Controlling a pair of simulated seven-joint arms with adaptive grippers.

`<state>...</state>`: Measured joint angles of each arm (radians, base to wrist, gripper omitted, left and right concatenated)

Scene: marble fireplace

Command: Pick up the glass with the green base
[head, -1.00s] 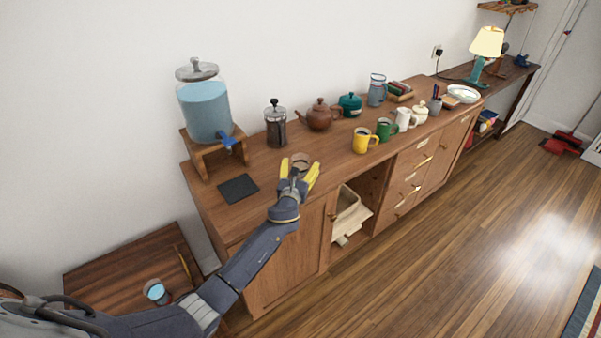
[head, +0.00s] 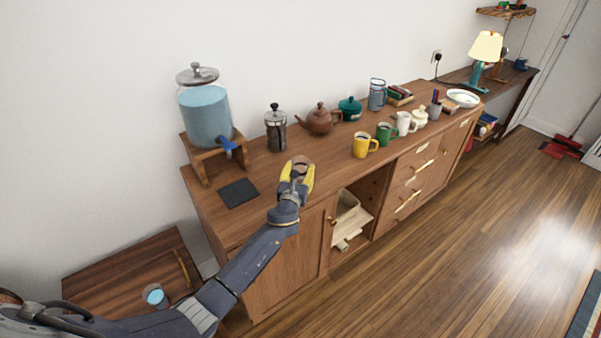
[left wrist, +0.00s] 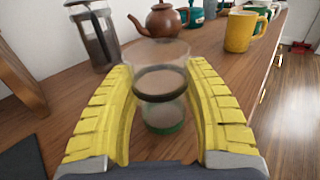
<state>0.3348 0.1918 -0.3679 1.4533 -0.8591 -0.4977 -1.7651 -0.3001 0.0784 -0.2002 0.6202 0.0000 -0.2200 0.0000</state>
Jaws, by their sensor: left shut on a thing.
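The glass (left wrist: 162,92) is clear, with a dark band around its middle and a green base. It stands upright between the yellow fingers of my left gripper (left wrist: 162,85) in the left wrist view. In the head view my left gripper (head: 297,173) is at the front of the wooden cabinet top, with the fingers closed around the glass (head: 301,162). The fingers hide part of the glass there. I cannot tell whether its base touches the wood. My right gripper is not in view.
A French press (head: 276,128) and a brown teapot (head: 320,119) stand behind the glass. A yellow mug (head: 361,146) and a green mug (head: 384,133) are to its right. A dark square mat (head: 238,193) and a water dispenser (head: 206,115) are to its left.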

